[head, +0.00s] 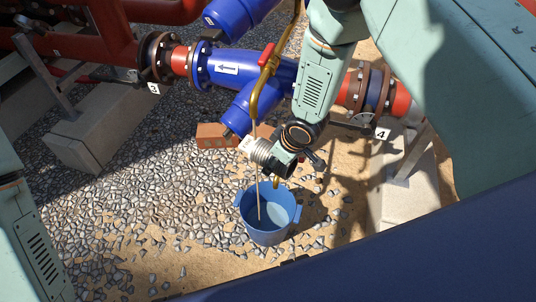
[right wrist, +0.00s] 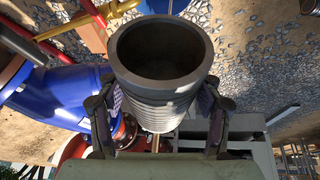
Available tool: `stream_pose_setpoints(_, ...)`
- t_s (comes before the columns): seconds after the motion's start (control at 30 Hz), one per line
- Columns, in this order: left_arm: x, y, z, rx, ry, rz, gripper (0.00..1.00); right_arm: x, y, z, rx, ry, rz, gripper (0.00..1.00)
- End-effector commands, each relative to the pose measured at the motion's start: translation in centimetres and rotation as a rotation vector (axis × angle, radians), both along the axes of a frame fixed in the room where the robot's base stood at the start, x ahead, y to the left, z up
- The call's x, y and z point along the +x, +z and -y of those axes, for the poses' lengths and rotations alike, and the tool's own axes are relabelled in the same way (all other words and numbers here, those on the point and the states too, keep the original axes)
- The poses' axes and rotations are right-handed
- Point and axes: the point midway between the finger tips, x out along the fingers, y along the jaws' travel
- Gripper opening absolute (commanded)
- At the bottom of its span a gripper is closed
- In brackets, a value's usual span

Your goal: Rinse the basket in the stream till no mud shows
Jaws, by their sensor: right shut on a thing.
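The basket (head: 262,152) is a grey cylinder with a ribbed wall, held tilted above a blue bucket (head: 268,238). My right gripper (right wrist: 160,108) is shut on it, with a finger on each side. In the right wrist view the basket (right wrist: 158,85) shows a dark open end and grey ribs; I see no clear mud there, but its inside is in shadow. A thin brownish stream (head: 257,195) falls from a yellow pipe (head: 262,88) past the basket's left end into the bucket. I cannot tell whether it touches the basket. My left gripper is out of view.
A blue pipe (head: 275,68) with red flanged ends runs behind the basket. A red brick (head: 212,136) lies on the gravel behind the bucket. Concrete blocks (head: 95,140) stand at left and right. Gravel left of the bucket is clear.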

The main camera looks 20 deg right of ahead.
Motion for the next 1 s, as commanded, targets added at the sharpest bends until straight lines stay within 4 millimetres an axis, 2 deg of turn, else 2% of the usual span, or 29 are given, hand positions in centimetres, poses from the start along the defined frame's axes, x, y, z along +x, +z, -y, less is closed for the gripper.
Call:
stream_pose_setpoints(0.77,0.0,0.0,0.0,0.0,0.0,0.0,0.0,0.0,0.0,0.0,0.001,0.0,0.001,0.27)
stream_pose_setpoints(1.0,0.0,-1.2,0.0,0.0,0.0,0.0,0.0,-2.1,0.2,0.5,0.002,-0.001,0.0,0.27)
